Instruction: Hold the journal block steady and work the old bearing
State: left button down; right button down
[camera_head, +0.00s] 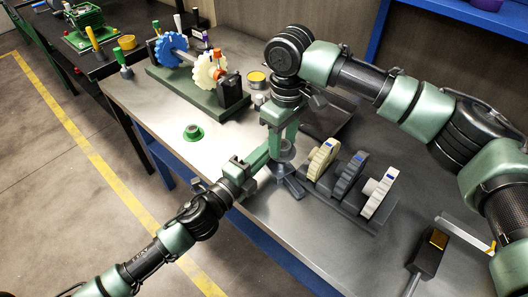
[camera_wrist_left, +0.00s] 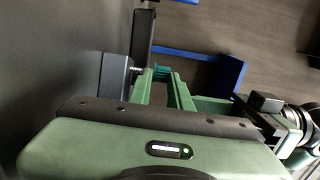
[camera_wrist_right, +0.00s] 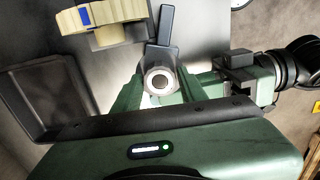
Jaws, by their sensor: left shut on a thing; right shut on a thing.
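A grey metal piece, which I take for the journal block (camera_head: 291,187), stands on the bench with a dark arm sticking out at its base. In the right wrist view a grey round piece with a dark bore (camera_wrist_right: 160,82), seemingly the old bearing, sits between the fingertips. My right gripper (camera_head: 288,145) comes down from above and is shut on this round piece. My left gripper (camera_head: 272,150) reaches in from the lower left at the same spot and is shut. Its fingers (camera_wrist_left: 160,90) show in the left wrist view, but its hold is mostly hidden; it seems to be on the block.
A rack (camera_head: 350,208) with cream, dark and white gears stands close on the right. A dark tray (camera_head: 335,118) lies behind. A green base (camera_head: 180,92) carries a shaft with blue and cream gears. A green ring (camera_head: 193,133) lies on open bench to the left.

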pick_arm(q)
jog(key=shift+f, duration=0.1)
jog(key=c, duration=1.2)
grip_release()
jog(key=shift+s, duration=0.1)
jog(key=v, duration=1.2)
